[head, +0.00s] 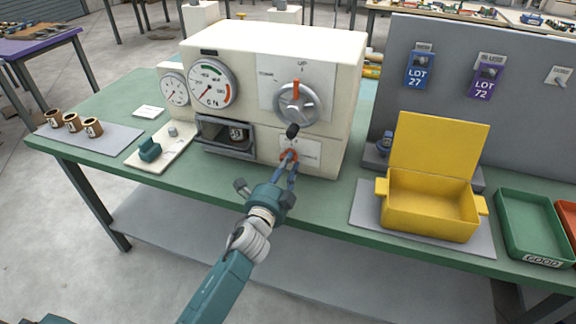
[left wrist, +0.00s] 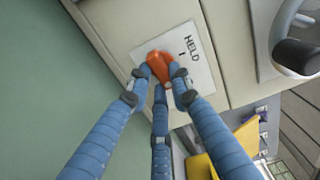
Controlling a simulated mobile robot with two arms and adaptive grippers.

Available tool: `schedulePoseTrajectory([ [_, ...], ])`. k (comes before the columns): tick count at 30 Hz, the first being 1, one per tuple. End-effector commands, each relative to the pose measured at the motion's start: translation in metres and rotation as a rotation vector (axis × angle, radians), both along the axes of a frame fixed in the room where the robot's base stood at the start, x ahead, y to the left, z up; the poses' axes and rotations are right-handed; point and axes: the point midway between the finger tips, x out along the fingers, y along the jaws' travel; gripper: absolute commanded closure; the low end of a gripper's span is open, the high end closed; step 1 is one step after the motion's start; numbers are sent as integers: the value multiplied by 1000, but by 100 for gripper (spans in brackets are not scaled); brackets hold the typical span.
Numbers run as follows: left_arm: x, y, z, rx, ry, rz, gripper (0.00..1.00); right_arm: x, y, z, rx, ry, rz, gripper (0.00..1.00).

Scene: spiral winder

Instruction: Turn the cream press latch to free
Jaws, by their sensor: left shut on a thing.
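The cream press (head: 262,75) stands on the green bench. Its latch (head: 289,153) is an orange knob on a white plate low on the right of the front face. In the left wrist view the orange latch (left wrist: 159,66) sits between my fingertips, and the word HELD with a small mark shows beside it. The rest of the plate's lettering is hidden or too small to read. My left gripper (head: 290,163) has its blue fingers closed around the latch; the fingertips also show in the left wrist view (left wrist: 158,88). My right gripper is not seen.
A handwheel (head: 297,103) with a black knob sits just above the latch. A yellow open box (head: 430,205) and a green tray (head: 532,227) stand right. Several cups (head: 72,123) stand far left.

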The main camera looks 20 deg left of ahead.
Motion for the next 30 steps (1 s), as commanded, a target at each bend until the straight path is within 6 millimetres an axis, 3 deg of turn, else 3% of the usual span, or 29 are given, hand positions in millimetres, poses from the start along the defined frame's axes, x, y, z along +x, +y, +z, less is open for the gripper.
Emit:
schedulePoseTrajectory([
  [23, 0, 0, -2, 97, -2, 0, 100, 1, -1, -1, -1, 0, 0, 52],
  [24, 0, 0, -2, 96, -2, 0, 72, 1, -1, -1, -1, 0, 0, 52],
  [25, 0, 0, -2, 96, -1, 0, 66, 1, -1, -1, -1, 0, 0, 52],
  [26, 0, 0, -2, 96, -2, 0, 60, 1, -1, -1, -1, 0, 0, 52],
  [30, 0, 0, -1, 94, -2, 0, 60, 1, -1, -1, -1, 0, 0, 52],
])
